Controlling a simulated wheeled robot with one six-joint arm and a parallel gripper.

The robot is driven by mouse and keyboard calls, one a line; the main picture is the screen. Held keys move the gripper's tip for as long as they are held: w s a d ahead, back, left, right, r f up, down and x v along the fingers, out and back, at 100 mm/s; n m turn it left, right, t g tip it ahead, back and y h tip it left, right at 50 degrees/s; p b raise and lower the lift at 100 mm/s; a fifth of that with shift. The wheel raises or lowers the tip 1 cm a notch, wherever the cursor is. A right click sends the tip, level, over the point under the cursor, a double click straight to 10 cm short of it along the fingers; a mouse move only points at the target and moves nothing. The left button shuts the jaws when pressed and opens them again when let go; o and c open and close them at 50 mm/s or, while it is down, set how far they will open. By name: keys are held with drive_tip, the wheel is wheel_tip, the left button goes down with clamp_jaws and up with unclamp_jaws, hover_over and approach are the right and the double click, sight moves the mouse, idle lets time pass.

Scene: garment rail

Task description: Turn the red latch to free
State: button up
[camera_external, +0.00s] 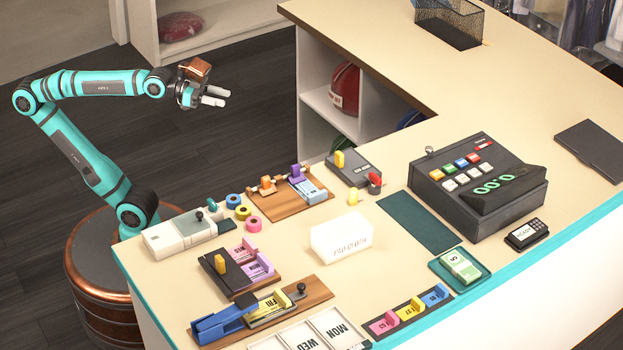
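A small red part with a dark knob (375,182) sits at the right corner of a dark grey box (353,169) that also bears a yellow upright tab (339,159). Another small red piece (484,144) is on top of the cash register (478,187). Which of these red parts is the latch, and its turned position, I cannot tell at this size. My gripper (225,97) is in the air beyond the counter's left edge, well away from both. Its two pale fingers are apart with nothing between them.
A wooden board (287,204) with orange and purple clips, tape rolls (243,212) and a white block (341,238) are near the grey box. A green mat (420,222) lies beside the register. A black wire basket (449,22) stands at the back. The counter's far stretch is mostly clear.

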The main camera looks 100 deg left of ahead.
drive_tip(key=w+r+m+g, duration=0.25)
drive_tip(key=w+r, duration=0.25)
drive_tip(key=w, duration=0.6)
drive_tip(key=m+g+h, duration=0.3)
drive_tip(key=m+g, duration=0.3)
drive_tip(key=g, duration=0.4)
hover_over(374, 176)
drive_tip(key=s+a, duration=0.5)
wheel_tip(374, 176, down, 5)
drive_tip(key=x, duration=1.7)
drive_tip(key=shift+s+d, duration=0.15)
drive_tip(key=shift+s, duration=0.1)
clamp_jaws()
